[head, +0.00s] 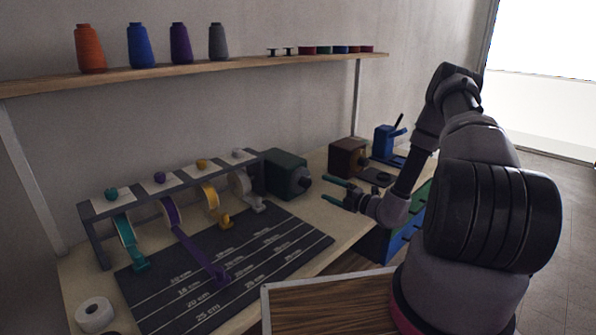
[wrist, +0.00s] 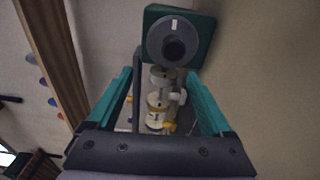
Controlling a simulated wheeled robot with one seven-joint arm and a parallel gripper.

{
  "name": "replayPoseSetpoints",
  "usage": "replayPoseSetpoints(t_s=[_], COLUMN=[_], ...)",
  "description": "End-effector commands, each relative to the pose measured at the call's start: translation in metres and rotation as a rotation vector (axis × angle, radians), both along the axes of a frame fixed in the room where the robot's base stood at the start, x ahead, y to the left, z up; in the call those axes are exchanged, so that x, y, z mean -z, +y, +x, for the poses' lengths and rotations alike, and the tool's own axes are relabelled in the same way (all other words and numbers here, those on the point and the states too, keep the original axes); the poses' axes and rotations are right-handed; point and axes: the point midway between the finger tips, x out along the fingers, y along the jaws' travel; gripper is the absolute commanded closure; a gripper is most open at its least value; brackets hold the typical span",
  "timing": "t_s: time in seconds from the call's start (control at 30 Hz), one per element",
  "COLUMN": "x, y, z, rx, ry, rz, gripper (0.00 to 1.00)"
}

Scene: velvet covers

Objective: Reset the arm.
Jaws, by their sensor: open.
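My gripper (head: 341,191) is at the end of my arm, over the right part of the workbench, near its front edge. Its two teal fingers stand apart with nothing between them. In the wrist view my gripper (wrist: 165,85) frames a dark green box with a round grey and black front (wrist: 178,40) and, farther off, the ribbon rolls. In the head view that green box (head: 286,172) stands to the left of the fingertips, apart from them.
A ribbon rack (head: 91,231) with several coloured ribbons stands at left behind a dark measuring mat (head: 300,235). A brown box (head: 347,156) and a blue device (head: 385,140) stand behind my gripper. A shelf (head: 200,76) holds thread cones. A white roll (head: 94,314) sits front left.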

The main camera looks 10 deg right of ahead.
Motion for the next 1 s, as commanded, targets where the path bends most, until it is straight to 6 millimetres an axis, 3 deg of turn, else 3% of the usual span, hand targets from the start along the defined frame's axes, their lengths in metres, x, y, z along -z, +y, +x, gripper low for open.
replayPoseSetpoints(t_s=[0.17,0.4,0.7,1.0], x=[-0.079,-0.173,-0.255,-0.315], y=[0.031,0.071,0.091,0.078], z=[-0.008,-0.053,-0.129,-0.204], rx=[-0.232,-0.576,-0.961,-1.299], ry=[-0.210,-0.547,-0.990,-1.436], rz=[-0.217,-0.564,-1.002,-1.450], gripper=[0.16,0.16,0.16,0.16])
